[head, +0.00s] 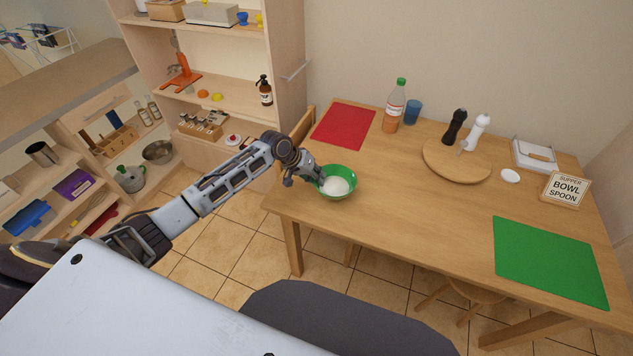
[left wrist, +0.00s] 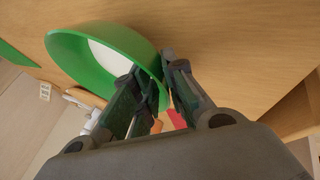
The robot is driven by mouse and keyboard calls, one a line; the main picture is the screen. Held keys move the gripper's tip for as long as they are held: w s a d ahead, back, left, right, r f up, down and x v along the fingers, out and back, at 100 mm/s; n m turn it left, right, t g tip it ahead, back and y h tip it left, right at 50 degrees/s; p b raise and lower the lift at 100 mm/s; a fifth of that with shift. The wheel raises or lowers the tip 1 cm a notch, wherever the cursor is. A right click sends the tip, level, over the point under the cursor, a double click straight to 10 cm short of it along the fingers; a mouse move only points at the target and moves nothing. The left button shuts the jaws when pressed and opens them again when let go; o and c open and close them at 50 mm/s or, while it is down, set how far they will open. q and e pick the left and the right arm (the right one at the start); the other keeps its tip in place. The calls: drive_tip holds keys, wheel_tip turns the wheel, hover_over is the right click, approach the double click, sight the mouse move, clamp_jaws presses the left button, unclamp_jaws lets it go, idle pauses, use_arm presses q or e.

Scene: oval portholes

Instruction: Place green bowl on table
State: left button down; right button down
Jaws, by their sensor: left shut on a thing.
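The green bowl (head: 337,183) with a white inside bottom is at the left front part of the wooden table (head: 420,205). My left gripper (head: 318,179) is shut on the bowl's left rim. In the left wrist view the bowl (left wrist: 85,62) shows with its wall between the fingers (left wrist: 158,88). The bowl looks about level in the head view. I cannot tell whether its underside touches the table. My right gripper is not in view.
A red mat (head: 343,125) lies behind the bowl and a green mat (head: 549,260) at the right. A bottle (head: 394,108), a blue cup (head: 413,111), a round board (head: 456,162) and a sign (head: 565,189) stand farther back. The table's middle is clear.

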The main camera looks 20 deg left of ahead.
use_arm(q)
drive_tip(key=shift+f, duration=1.15)
drive_tip(key=c, duration=1.5)
unclamp_jaws()
drive_tip(key=shift+f, duration=0.1)
drive_tip(key=shift+o, duration=0.2)
drive_tip(key=v, duration=1.2)
